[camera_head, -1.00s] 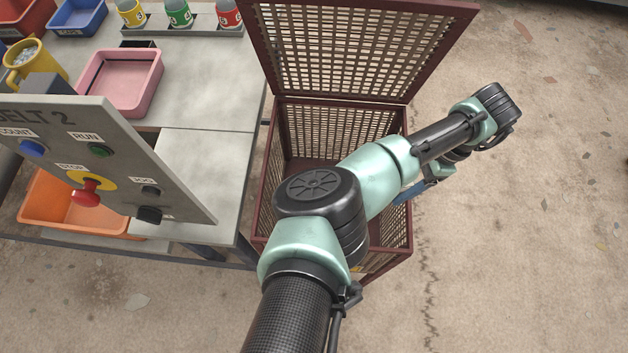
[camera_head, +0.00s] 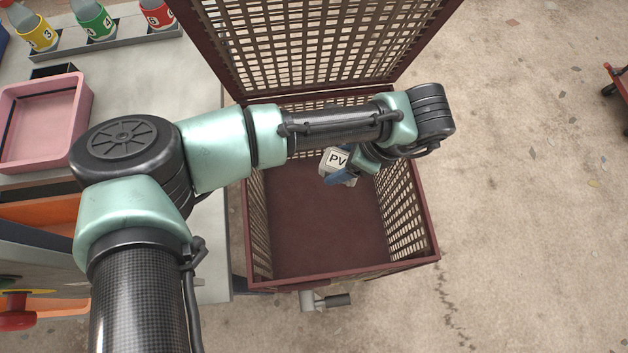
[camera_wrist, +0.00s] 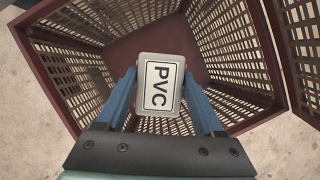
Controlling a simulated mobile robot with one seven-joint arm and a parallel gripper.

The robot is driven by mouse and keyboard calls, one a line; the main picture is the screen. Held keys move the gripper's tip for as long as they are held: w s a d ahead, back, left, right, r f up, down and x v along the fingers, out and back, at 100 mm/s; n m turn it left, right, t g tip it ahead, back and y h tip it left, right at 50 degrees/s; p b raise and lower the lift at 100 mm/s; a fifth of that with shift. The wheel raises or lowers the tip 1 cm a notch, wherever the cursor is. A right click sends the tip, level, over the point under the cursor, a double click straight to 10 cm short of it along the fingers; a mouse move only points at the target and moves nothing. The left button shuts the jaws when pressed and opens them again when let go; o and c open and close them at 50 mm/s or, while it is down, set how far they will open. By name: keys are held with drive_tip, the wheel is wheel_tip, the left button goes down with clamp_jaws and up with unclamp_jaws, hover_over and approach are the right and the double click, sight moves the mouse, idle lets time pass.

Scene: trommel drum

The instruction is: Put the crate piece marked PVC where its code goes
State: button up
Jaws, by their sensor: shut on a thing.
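The crate piece marked PVC (camera_wrist: 160,85) is a pale grey block with a white label and black letters. My gripper (camera_wrist: 160,100) is shut on it, with a blue finger on each side. My gripper (camera_head: 345,178) is partly hidden by the wrist there. The piece is held inside or just above the opening of a dark red crate (camera_head: 345,273) with lattice walls. The crate's lattice lid (camera_head: 310,50) stands open at the back. No code on the crate is readable.
An orange bin (camera_head: 45,211) is below. Visible crate floor (camera_head: 320,235) looks bare. Open concrete floor lies to the right.

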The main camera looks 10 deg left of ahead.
wheel_tip(320, 180, down, 4)
drive_tip(key=b, duration=0.4)
drive_tip(key=shift+f, duration=0.25)
drive_tip(key=o, duration=1.4)
drive_tip(key=shift+r, duration=0.1)
drive_tip(key=p+v, duration=0.1)
drive_tip(key=v, duration=1.2)
